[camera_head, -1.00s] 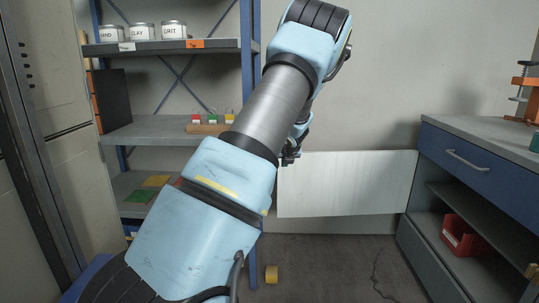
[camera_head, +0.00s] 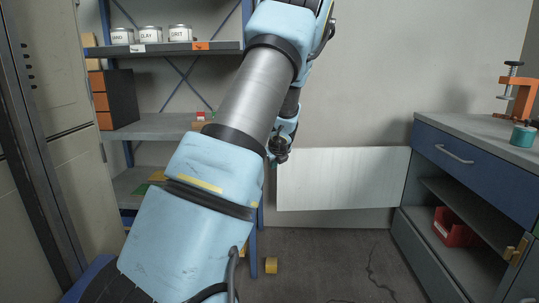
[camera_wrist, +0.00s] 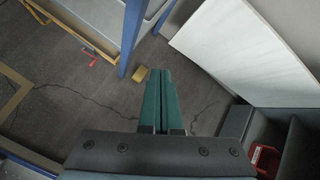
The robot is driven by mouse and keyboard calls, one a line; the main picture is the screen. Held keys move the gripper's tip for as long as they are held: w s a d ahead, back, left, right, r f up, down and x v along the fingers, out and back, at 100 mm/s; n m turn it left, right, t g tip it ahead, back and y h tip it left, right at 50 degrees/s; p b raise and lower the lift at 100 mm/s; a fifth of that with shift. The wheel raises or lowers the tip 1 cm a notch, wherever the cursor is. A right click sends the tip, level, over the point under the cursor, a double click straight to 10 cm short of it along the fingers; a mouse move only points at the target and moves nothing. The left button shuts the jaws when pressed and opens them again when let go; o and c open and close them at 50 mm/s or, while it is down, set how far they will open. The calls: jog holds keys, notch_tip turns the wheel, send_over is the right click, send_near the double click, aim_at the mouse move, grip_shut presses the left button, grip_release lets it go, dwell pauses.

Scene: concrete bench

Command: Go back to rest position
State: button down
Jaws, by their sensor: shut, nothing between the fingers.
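My gripper (camera_head: 279,154) hangs below the far end of my light-blue arm, partly hidden by the arm, in front of the wall beside the shelf's right post. In the wrist view its two green fingers (camera_wrist: 159,74) lie together, shut with nothing between them. They point over the dark floor, and a small yellow block (camera_wrist: 140,75) shows just left of their tips. The gripper appears clear of the shelf and of the white board.
A blue-post shelf (camera_head: 150,128) with labelled cans (camera_head: 150,34) stands left, partly behind my arm. A white board (camera_head: 345,178) leans against the wall. A blue-drawer bench (camera_head: 470,168) stands right, with an orange clamp (camera_head: 520,98) on top and a red bin (camera_head: 452,228) below. Middle floor is largely open.

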jog(key=s+a+r+n+g, duration=0.25)
jog(key=s+a+n, duration=0.55)
jog(key=s+n, duration=0.4)
jog(key=s+f+n+g+h, duration=0.1)
jog(key=s+n+g, duration=0.3)
jog(key=s+n, duration=1.5)
jog(key=s+r+m+p, duration=0.1)
jog(key=s+r+p, duration=0.1)
jog(key=r+p, duration=1)
jog(key=s+r+m+p, duration=0.1)
jog(key=s+r+p, duration=0.2)
jog(key=r+p, duration=0.9)
jog(key=shift+s+a+m, duration=0.15)
jog(key=shift+m, duration=0.15)
